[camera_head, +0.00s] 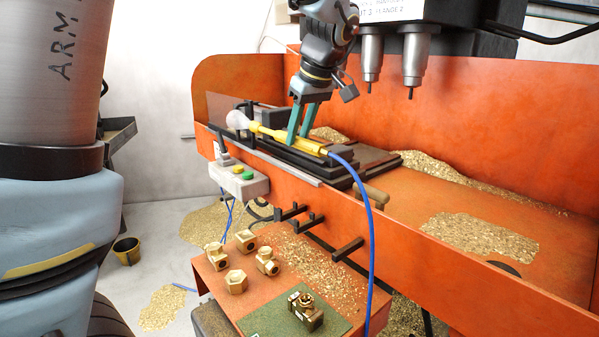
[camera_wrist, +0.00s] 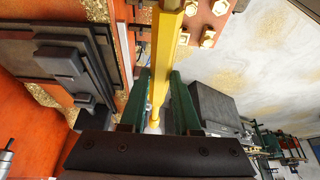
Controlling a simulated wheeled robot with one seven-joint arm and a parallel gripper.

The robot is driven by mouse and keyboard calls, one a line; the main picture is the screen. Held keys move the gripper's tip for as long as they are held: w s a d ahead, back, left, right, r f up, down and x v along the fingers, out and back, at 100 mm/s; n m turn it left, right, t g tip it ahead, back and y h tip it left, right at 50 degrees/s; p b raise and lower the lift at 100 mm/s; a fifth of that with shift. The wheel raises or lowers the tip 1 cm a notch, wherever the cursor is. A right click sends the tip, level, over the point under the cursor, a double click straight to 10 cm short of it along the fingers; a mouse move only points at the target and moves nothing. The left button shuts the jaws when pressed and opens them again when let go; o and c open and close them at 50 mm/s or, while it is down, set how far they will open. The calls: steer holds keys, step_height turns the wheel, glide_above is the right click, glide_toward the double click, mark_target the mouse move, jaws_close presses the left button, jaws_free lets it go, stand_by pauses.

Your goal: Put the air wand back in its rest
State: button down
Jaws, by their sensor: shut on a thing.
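The yellow air wand (camera_head: 270,133) lies lengthwise over the fixture in the orange bench, its pale nozzle end to the left. A blue hose (camera_head: 371,225) leaves its right end and hangs down past the bench front. My gripper (camera_head: 299,130) has its two green fingers shut on the wand's yellow body. In the wrist view the wand (camera_wrist: 166,40) runs up between the fingers of my gripper (camera_wrist: 160,75). Dark pegs (camera_head: 347,249) stick out from the bench front below the wand; I cannot tell for certain which form its rest.
Two drill spindles (camera_head: 413,58) hang right of my gripper. A grey button box (camera_head: 240,178) is on the bench front. Several brass fittings (camera_head: 267,261) and a green mat (camera_head: 290,322) lie on the lower orange shelf. Brass chips (camera_head: 480,235) cover parts of the bench.

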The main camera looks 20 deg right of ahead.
steer(key=s+d+f+b, duration=0.2)
steer(key=f, duration=0.8)
steer(key=s+d+f+b, duration=0.2)
steer(key=f+b, duration=0.1)
steer(key=f, duration=0.7)
steer(key=shift+d+f, duration=0.15)
steer(key=shift+f, duration=0.05)
steer(key=shift+s+f+b, duration=0.1)
steer(key=shift+f+b, duration=0.15)
steer(key=shift+b, duration=0.2)
steer(key=c, duration=0.6)
jaws_free()
steer(key=shift+r, duration=0.1)
steer(key=shift+r, duration=0.1)
